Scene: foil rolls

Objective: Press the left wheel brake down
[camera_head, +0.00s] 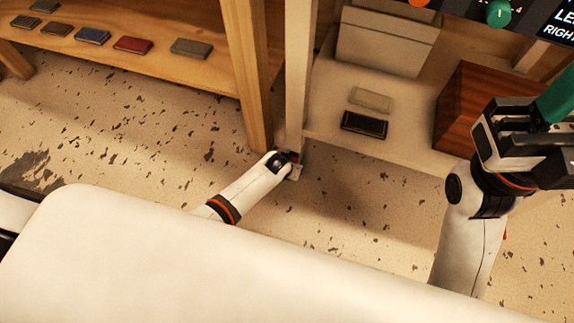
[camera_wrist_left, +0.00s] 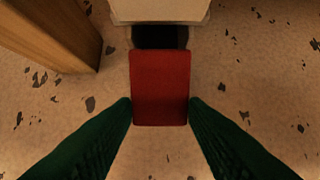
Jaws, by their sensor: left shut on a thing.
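The left wheel brake is a red pedal (camera_wrist_left: 160,88) in the left wrist view, below a black bracket at the foot of a pale post (camera_head: 298,75). My left gripper (camera_wrist_left: 160,105) has its two dark green fingers against the pedal's left and right sides. In the head view, my left gripper (camera_head: 290,163) is low at the foot of the post, and only a little red shows there. Whether the pedal is tilted down is hard to tell. My right gripper (camera_head: 530,130) is raised at the right, partly cut off by the frame edge; its opening is unclear.
A wooden leg (camera_head: 248,75) stands just left of the post, also seen in the left wrist view (camera_wrist_left: 60,35). A low shelf (camera_head: 400,148) to the right holds a black case (camera_head: 364,125) and a brown box (camera_head: 480,105). Speckled floor (camera_head: 150,160) is open on the left.

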